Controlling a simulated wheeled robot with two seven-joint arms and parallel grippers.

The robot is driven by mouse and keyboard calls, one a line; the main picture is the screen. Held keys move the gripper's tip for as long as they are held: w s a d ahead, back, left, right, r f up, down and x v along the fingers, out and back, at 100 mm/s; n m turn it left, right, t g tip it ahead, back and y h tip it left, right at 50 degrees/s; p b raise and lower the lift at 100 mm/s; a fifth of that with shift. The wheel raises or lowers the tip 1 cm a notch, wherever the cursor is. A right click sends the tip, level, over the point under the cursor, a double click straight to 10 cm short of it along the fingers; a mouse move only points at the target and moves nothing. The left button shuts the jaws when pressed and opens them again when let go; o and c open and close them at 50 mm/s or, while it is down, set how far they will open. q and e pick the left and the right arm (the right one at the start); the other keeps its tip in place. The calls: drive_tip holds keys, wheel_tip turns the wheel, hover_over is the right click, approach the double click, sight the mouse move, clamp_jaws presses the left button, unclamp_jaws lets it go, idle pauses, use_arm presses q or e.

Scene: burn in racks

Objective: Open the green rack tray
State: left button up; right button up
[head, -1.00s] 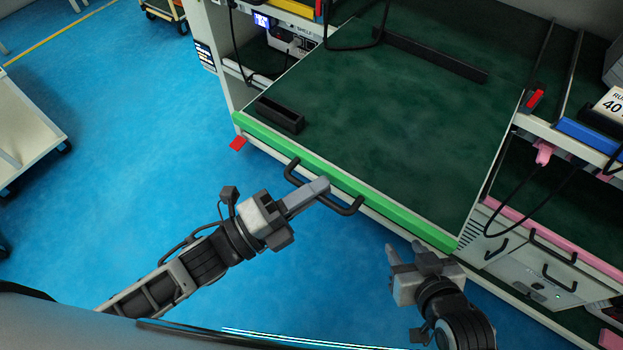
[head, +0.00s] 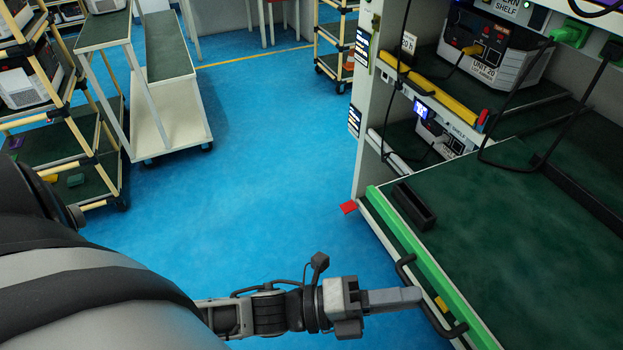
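The green-fronted rack tray (head: 420,250) is at the right of the head view, with a dark green bare surface. Its green front edge looks about level with the rack's front post. A black bar handle (head: 456,328) sticks out from that edge. My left gripper (head: 422,297) is at the middle of this handle, its fingertips overlapping the bar from above. Only the upper side of the fingers shows, so I cannot tell whether they are shut on the bar. My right gripper is out of view.
A black open box (head: 414,206) sits on the tray near its front left corner. A red tab (head: 348,207) sticks out at the rack's foot. Shelves with electronic units (head: 490,50) stand behind. Carts (head: 165,90) stand at the left; blue floor between is clear.

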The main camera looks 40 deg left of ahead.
use_arm(q)
drive_tip(key=b+v, duration=0.1)
drive_tip(key=v, duration=1.3)
drive_tip(key=shift+b, duration=0.4)
drive_tip(key=shift+a, duration=0.1)
